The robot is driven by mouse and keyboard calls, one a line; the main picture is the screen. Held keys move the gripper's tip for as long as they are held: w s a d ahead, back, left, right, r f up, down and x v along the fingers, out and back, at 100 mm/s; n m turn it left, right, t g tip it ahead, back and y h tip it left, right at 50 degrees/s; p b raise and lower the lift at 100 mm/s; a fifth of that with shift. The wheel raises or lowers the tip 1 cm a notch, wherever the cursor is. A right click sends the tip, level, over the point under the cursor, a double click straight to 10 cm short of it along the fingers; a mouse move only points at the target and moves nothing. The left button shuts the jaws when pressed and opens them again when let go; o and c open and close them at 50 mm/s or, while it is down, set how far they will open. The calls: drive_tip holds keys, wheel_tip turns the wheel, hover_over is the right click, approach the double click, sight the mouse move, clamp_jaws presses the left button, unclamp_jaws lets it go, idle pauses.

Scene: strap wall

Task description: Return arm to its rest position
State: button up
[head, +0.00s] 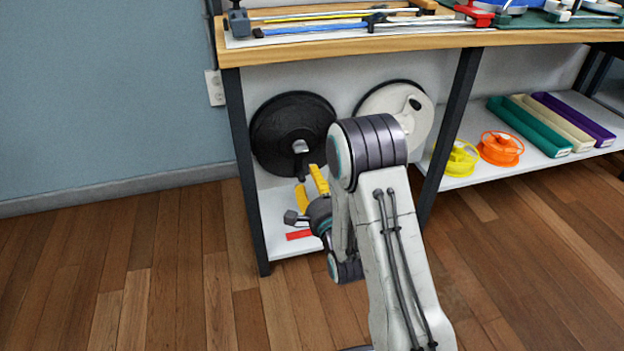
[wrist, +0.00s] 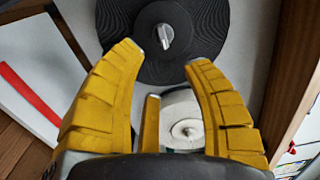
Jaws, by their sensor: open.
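My arm (head: 385,215) is bent, reaching down toward the open space under the workbench. My gripper (head: 311,182) has yellow fingers and sits in front of the lower shelf, below the black disc. In the wrist view my gripper (wrist: 163,56) is open, with its fingers spread wide and nothing between them. Beyond the fingertips is the black ribbed disc (wrist: 190,50) with a small silver knob at its centre. The disc also shows in the head view (head: 275,125), hung on the back panel. My forearm hides part of the white disc (head: 420,120).
The workbench top (head: 350,45) with tools on it overhangs the area. A dark bench leg (head: 245,170) stands close left of my gripper, another (head: 455,120) to the right. A red strip (head: 298,235) lies on the lower shelf. The wooden floor (head: 150,270) at the left is clear.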

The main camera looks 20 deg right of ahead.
drive_tip(key=s+r+n+g+p, duration=0.3)
drive_tip(key=s+r+n+p, duration=0.1)
drive_tip(key=r+p, duration=0.8)
drive_tip(key=s+r+n+g+p, duration=0.3)
drive_tip(key=r+n+g+p, duration=0.15)
drive_tip(key=r+p, duration=0.75)
drive_tip(key=s+r+n+g+p, duration=0.7)
drive_tip(key=s+r+p, duration=1.1)
drive_tip(key=s+r, duration=0.6)
drive_tip(key=s+n, duration=0.1)
drive_tip(key=n, duration=0.1)
drive_tip(key=shift+r+n, duration=0.35)
